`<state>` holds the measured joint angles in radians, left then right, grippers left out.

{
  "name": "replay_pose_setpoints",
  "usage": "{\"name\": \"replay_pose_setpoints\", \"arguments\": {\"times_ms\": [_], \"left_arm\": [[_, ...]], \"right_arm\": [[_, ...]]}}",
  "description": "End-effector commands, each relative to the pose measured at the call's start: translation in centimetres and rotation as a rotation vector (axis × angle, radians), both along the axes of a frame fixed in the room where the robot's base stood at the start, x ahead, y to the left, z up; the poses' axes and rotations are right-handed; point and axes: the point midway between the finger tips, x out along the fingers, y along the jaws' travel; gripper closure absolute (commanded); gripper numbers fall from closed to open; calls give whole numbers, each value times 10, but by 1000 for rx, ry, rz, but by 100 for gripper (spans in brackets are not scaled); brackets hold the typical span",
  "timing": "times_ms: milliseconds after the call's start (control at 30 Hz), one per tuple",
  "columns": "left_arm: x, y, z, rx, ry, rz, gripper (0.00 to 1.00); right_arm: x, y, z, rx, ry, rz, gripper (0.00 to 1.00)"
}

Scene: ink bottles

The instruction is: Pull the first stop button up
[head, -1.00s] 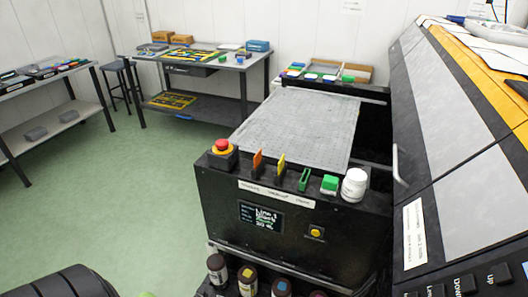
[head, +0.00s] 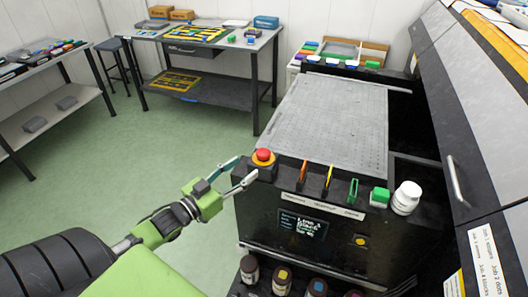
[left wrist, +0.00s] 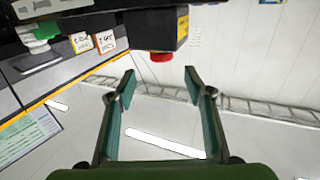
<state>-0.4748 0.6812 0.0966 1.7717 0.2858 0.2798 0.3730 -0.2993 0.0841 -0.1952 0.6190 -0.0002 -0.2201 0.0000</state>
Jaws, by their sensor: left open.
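The red stop button (head: 263,155) sits on a yellow and black base at the left front corner of the black machine's top (head: 318,187). It also shows in the left wrist view (left wrist: 162,57), on the dark box, upside down. My left gripper (head: 247,167) is open and empty, its two fingers pointing at the button from the left. In the left wrist view the button lies just beyond the gap between the open fingertips (left wrist: 160,74). Whether a fingertip touches the base cannot be told. My right gripper is not in view.
Orange and yellow tags (head: 328,176), a green block (head: 379,197) and a white bottle (head: 406,198) line the machine's front edge. A flat grey bed (head: 330,115) lies behind. Ink bottles (head: 282,280) stand below. A large printer (head: 470,130) is at right. The left floor is clear.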

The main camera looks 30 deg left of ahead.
Motion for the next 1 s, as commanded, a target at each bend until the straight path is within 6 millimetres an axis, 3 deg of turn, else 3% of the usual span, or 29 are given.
{"name": "replay_pose_setpoints", "arguments": {"times_ms": [500, 700, 1000], "left_arm": [[83, -12, 1, 1, 0, 2, 52], [97, -15, 0, 0, 2, 2, 52], [100, -16, -1, 0, 2, 1, 52]], "right_arm": [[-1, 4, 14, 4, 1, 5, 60], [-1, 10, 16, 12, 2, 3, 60], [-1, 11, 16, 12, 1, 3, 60]]}}
